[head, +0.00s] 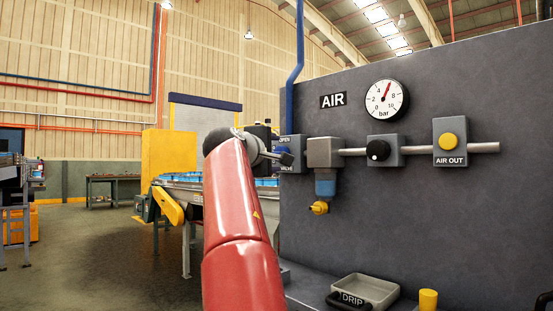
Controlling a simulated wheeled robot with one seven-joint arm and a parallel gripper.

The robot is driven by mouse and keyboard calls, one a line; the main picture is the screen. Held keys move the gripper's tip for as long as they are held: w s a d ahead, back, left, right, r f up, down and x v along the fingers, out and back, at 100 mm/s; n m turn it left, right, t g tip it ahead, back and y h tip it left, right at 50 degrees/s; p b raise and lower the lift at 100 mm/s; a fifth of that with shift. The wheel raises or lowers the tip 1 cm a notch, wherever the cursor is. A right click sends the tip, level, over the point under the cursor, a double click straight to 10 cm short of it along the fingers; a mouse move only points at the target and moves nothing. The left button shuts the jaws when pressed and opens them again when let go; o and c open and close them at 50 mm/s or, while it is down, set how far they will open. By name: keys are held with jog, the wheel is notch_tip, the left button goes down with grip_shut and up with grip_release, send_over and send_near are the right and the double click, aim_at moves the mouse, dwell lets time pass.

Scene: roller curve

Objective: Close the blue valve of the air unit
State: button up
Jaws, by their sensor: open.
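The air unit is on a dark grey panel (440,210). A blue handle (286,159) shows in front of the valve, partly covered. My gripper (271,156) is at the handle's left side, at the end of my red arm. It is open, but my wrist hides much of it. I cannot tell whether its fingers touch the handle or stand around it.
A gauge (387,99) reads a little above 4 bar. Right of the valve are a filter (324,153), a black knob (378,150) and a yellow AIR OUT button (448,141). Below are a DRIP tray (371,289) and a yellow cylinder (428,299). A conveyor (182,192) stands left.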

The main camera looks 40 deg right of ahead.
jog(key=b+v, duration=0.1)
jog(key=v, duration=0.4)
jog(key=shift+a, duration=0.1)
dwell(0.3)
jog(key=s+a+f+m+y, duration=0.1)
jog(key=s+a+f+y, duration=0.15)
jog(key=f, duration=0.45)
jog(key=s+a+f+y, duration=0.1)
jog(key=a+f+y, duration=0.3)
jog(key=f, duration=0.4)
jog(key=s+a+f+m+y, duration=0.1)
jog(key=s+a+f+y, duration=0.2)
jog(key=f, duration=0.4)
jog(key=s+a+f+m+g+y, duration=0.1)
jog(key=s+a+f+y, duration=0.1)
jog(key=s+a+f, duration=0.3)
jog(key=s+a+f+m+y, duration=0.1)
jog(key=s+a+f, duration=0.5)
jog(key=f, duration=0.7)
jog(key=s+a+f+m+g+y, duration=0.1)
jog(key=s+a+f+y, duration=0.2)
jog(key=s+a+f, duration=0.3)
notch_tip(320, 180, down, 4)
jog(key=shift+a+f+m+g, duration=0.1)
jog(key=shift+a+m+g, duration=0.2)
jog(key=shift+a, duration=0.1)
jog(key=shift+y, duration=0.25)
jog(key=shift+c, duration=0.4)
